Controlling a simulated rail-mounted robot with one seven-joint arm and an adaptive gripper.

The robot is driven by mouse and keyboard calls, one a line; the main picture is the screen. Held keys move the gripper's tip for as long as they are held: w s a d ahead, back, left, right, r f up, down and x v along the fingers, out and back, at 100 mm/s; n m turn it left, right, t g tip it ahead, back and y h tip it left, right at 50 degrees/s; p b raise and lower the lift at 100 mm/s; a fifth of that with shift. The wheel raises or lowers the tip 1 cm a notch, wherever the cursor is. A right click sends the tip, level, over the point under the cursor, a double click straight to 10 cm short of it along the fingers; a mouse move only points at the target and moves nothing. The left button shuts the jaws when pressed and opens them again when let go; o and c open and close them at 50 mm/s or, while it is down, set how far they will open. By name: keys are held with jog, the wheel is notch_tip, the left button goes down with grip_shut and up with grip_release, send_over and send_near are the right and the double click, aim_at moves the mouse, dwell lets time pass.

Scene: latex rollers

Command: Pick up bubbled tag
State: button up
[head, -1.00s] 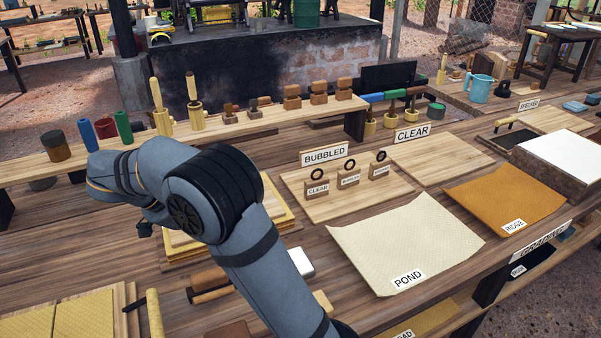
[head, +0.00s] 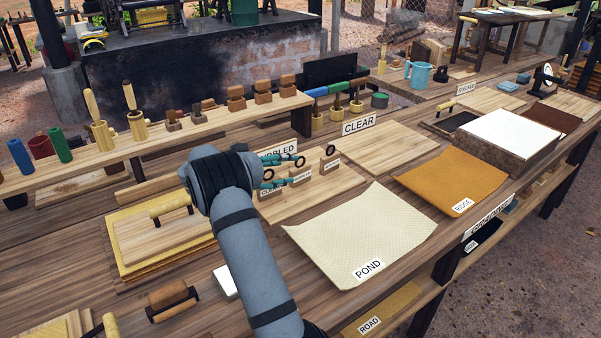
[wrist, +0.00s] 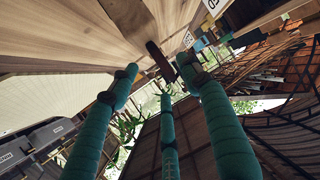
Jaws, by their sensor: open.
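The bubbled tag (head: 300,176) is a small upright brown wooden block with a white label, the middle one of three tags on a pale board (head: 347,184). The clear tag (head: 271,193) stands to its left and the specked tag (head: 330,166) to its right; both have black rings on top. My gripper (head: 294,166) has teal fingers, spread open around the bubbled tag's top, partly hiding its ring. Contact cannot be told. In the wrist view my open gripper (wrist: 163,85) shows three fingers, with a brown tag (wrist: 160,60) beyond their tips; which tag is unclear.
The BUBBLED sign (head: 278,153) stands behind the tags, partly hidden by my gripper. A pale POND sheet (head: 360,235) lies in front right, an orange RIDGE sheet (head: 450,180) farther right. A raised shelf (head: 200,130) with stamps runs behind. The board beside the CLEAR sign (head: 359,123) is empty.

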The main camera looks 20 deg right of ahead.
aim_at(303, 166)
jog(key=p+x, duration=0.2)
jog(key=x, duration=0.3)
jog(key=shift+d+f, duration=0.1)
jog(key=shift+f, duration=0.05)
jog(key=c, duration=0.3)
grip_shut()
dwell(0.3)
